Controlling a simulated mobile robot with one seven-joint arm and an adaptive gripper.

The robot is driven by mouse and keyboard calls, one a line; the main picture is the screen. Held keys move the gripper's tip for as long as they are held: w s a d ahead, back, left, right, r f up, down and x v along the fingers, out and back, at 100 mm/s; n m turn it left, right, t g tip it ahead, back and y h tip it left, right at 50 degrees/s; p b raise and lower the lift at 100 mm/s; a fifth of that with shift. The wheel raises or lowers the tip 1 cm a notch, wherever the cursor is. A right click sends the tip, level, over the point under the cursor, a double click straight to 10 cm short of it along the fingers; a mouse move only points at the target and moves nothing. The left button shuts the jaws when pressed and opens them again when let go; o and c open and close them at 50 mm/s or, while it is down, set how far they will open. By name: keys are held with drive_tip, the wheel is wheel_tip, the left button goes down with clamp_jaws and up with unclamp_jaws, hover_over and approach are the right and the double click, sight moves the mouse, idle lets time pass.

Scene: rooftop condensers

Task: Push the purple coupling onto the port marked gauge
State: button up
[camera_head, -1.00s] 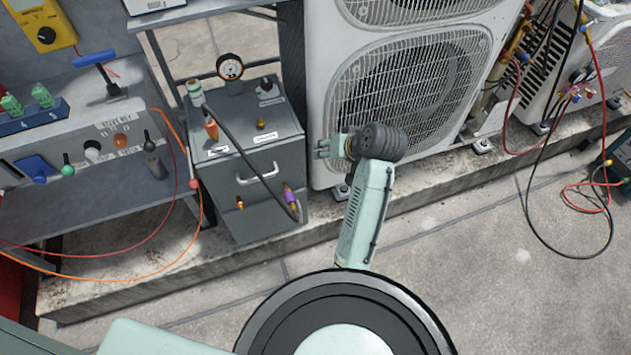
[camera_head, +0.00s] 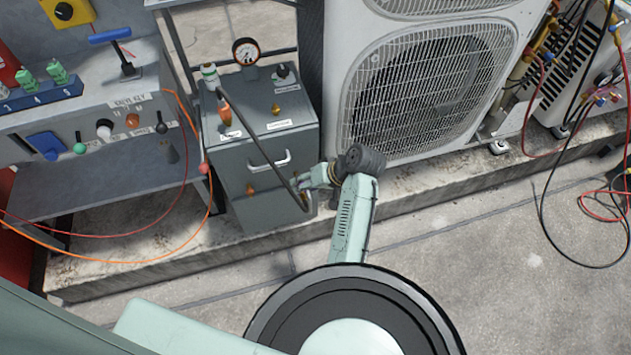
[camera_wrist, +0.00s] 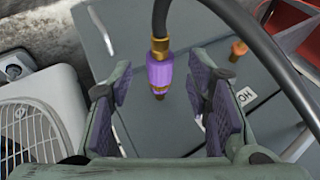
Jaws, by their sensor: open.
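The purple coupling (camera_wrist: 160,72) shows in the wrist view at the end of a black hose, with brass at both ends. It lies between the spread fingers of my gripper (camera_wrist: 160,92), with a gap visible on each side. In the head view my gripper (camera_head: 304,184) is at the right front of the grey cabinet (camera_head: 262,205) and hides the coupling. Brass fittings show on the cabinet's top (camera_head: 276,108) and front (camera_head: 250,190). I cannot read which port is marked gauge.
The black hose (camera_head: 258,145) runs from the cabinet top down its front. A dial gauge (camera_head: 245,51) stands at its back edge. The white condenser (camera_head: 345,120) is close on the right. A bench (camera_head: 95,185) with orange and red cables stands left.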

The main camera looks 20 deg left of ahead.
drive_tip(key=shift+a+f, duration=0.35)
drive_tip(key=shift+f, duration=0.1)
drive_tip(key=shift+c, duration=0.6)
clamp_jaws()
idle(0.4)
